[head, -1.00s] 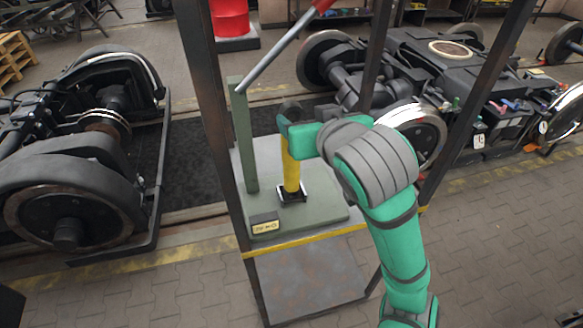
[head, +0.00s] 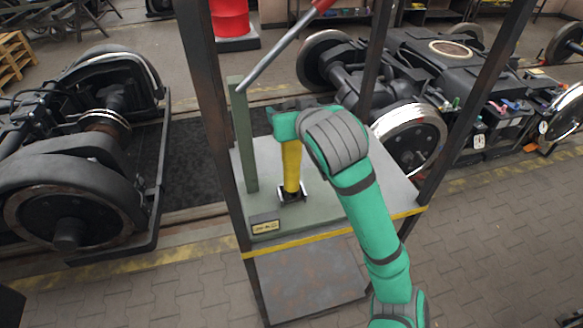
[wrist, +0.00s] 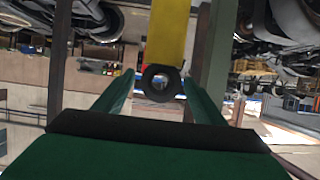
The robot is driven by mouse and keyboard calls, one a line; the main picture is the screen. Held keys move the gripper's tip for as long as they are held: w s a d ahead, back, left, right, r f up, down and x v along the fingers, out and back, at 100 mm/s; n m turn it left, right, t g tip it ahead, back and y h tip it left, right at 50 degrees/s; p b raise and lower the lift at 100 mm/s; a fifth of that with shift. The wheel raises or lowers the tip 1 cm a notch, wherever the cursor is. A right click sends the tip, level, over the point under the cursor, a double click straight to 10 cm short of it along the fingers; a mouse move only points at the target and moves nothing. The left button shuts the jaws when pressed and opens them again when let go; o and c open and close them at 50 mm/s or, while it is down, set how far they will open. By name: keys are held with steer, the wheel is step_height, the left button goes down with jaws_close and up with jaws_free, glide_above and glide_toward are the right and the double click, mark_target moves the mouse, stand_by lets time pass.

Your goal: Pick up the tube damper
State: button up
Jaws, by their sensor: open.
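The tube damper (head: 291,168) is a yellow tube standing upright in a black bracket on the green bench plate. My gripper (head: 287,125) is at its upper end and hides its top in the head view. In the wrist view the yellow tube (wrist: 167,32) shows top centre, with its black ring-shaped end eye (wrist: 161,83) below it. The eye appears between the two green fingers of my gripper (wrist: 160,75), which are apart, with a gap on each side. I cannot tell how deep the eye sits between them.
A green post (head: 246,140) stands just left of the damper, with a grey lever (head: 278,50) slanting up to a red grip. Dark frame uprights (head: 212,130) surround the bench plate (head: 335,212). Bogies stand left (head: 75,160) and right (head: 420,70).

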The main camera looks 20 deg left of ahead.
jaws_close()
steer(key=shift+r, duration=0.1)
steer(key=shift+r, duration=0.1)
